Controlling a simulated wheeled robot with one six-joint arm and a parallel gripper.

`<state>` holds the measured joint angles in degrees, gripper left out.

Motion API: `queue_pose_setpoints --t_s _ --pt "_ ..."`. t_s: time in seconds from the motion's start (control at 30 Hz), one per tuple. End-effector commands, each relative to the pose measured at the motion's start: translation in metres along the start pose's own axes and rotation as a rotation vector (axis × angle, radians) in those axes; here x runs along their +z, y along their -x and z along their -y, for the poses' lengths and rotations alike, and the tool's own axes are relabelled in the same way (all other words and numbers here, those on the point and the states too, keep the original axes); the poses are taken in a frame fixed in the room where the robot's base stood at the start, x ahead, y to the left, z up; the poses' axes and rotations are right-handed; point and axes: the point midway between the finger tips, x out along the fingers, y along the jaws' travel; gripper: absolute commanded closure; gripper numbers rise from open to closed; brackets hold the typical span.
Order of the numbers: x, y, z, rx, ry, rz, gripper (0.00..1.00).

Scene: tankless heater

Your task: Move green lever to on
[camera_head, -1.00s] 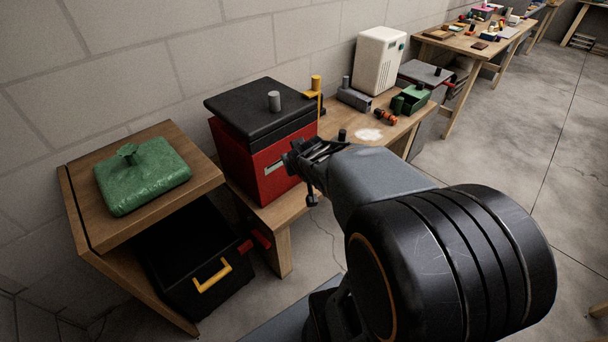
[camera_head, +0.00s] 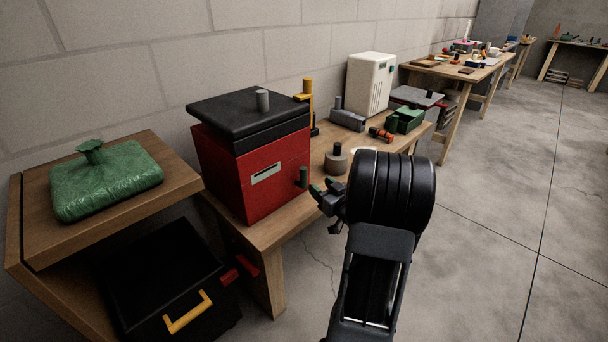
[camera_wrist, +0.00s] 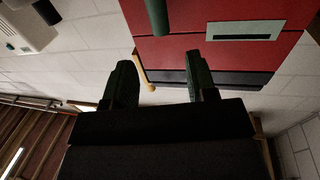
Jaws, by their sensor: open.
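A short dark green lever (camera_head: 302,177) sticks out from the red box (camera_head: 225,175) near its front right edge, beside a pale slot plate (camera_head: 266,173). In the wrist view, which looks upside down, the green lever (camera_wrist: 158,16) shows at the top in front of the red box (camera_wrist: 190,48). My gripper (camera_head: 323,190) is open and empty, just right of the lever in the head view. In the wrist view my gripper's (camera_wrist: 160,78) dark fingers are spread, with the lever beyond the gap and apart from both. Whether the lever is on cannot be told.
The box has a black lid (camera_head: 225,108) with a grey knob (camera_head: 263,101). A grey weight (camera_head: 336,161) stands on the bench behind my gripper. A white heater-like unit (camera_head: 368,82) is farther back. Open floor (camera_head: 490,230) lies right.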

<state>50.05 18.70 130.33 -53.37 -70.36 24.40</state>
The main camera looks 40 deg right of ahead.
Motion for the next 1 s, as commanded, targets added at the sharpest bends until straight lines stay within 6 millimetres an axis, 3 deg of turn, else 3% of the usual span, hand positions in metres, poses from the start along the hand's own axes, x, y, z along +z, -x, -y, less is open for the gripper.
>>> queue_pose_setpoints --t_s 0.2,0.5,0.7,1.0 --pt "0.002 -0.045 0.001 -0.002 0.000 0.000 0.48" --pt "0.001 -0.088 0.001 -0.001 0.001 0.000 0.48" --pt "0.000 -0.100 0.001 0.001 -0.001 0.001 0.48" --pt "0.000 -0.102 0.001 0.001 -0.001 0.001 0.48"
